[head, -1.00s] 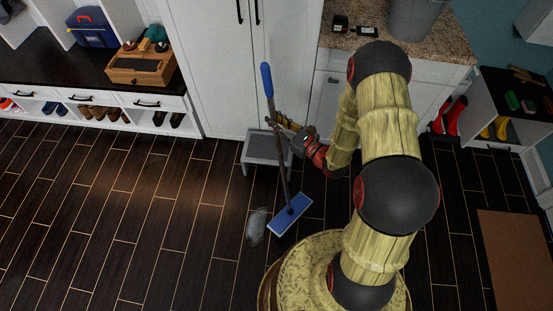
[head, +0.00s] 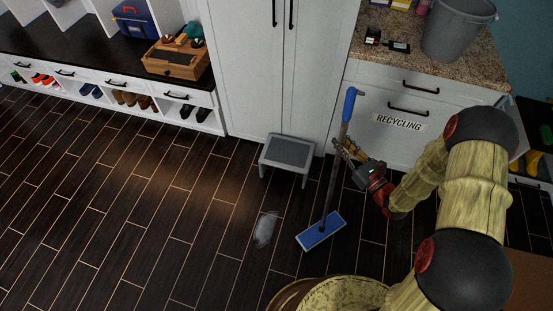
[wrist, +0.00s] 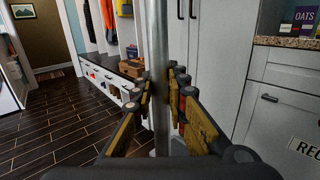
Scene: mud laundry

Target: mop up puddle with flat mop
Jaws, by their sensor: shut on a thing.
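The flat mop has a blue grip (head: 349,104), a grey pole and a flat blue head (head: 321,231) that is down at the floor. My gripper (head: 347,152) is shut on the mop's pole below the blue grip; the pole (wrist: 158,60) runs upright between the fingers in the wrist view. The pole leans slightly in the head view. The puddle (head: 265,229) is a small pale, shiny patch on the dark floor, left of the mop head. A strip of floor shows between them.
A grey step stool (head: 287,155) stands behind the puddle, against the white cabinet (head: 270,60). A shoe bench (head: 118,88) lines the back left. A recycling cabinet (head: 398,122) stands behind my gripper. The floor to the left is clear.

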